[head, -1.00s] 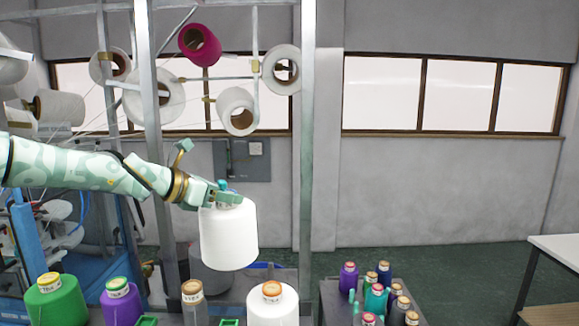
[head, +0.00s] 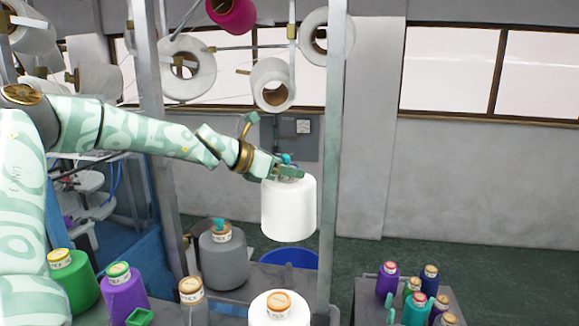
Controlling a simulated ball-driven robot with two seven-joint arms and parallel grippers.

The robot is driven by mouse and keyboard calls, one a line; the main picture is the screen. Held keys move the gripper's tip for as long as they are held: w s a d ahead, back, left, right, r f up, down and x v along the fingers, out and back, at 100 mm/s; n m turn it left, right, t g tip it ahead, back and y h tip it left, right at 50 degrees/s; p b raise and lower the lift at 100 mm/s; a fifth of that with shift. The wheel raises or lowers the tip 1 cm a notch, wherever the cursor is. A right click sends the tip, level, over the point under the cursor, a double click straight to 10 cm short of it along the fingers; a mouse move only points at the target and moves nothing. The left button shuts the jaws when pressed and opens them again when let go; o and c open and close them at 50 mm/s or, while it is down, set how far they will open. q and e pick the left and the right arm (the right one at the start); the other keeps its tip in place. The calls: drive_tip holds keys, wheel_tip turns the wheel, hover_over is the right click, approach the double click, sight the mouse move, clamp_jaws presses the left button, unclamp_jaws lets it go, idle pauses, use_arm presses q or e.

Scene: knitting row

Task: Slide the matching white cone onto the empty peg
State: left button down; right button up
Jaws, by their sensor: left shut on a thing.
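My left gripper (head: 287,172) is shut on the top of a white cone (head: 288,210). The cone hangs upright in the air in front of the grey wall, clear of the surfaces below. The frame behind holds white cones (head: 186,70) and (head: 273,84) and a magenta cone (head: 232,14). I cannot tell for certain which peg is empty. Another white cone (head: 279,310), with a tan top, stands at the bottom middle. My right gripper is not in view.
An upright metal post (head: 334,150) stands just right of the held cone. Green (head: 75,285), purple (head: 124,295) and grey (head: 223,260) cones stand below. A blue tub (head: 289,258) is behind. Several small spools stand on a cart (head: 370,300) at lower right.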

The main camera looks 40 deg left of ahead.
sight(279, 178)
use_arm(q)
drive_tip(key=shift+w+f+b, duration=0.15)
drive_tip(key=shift+f+b, duration=0.65)
drive_tip(key=shift+f, duration=0.7)
wheel_tip(279, 178, down, 15)
drive_tip(key=b, duration=1.2)
drive_tip(key=shift+r, duration=0.1)
drive_tip(key=c, duration=0.8)
unclamp_jaws()
drive_tip(key=shift+o, duration=0.7)
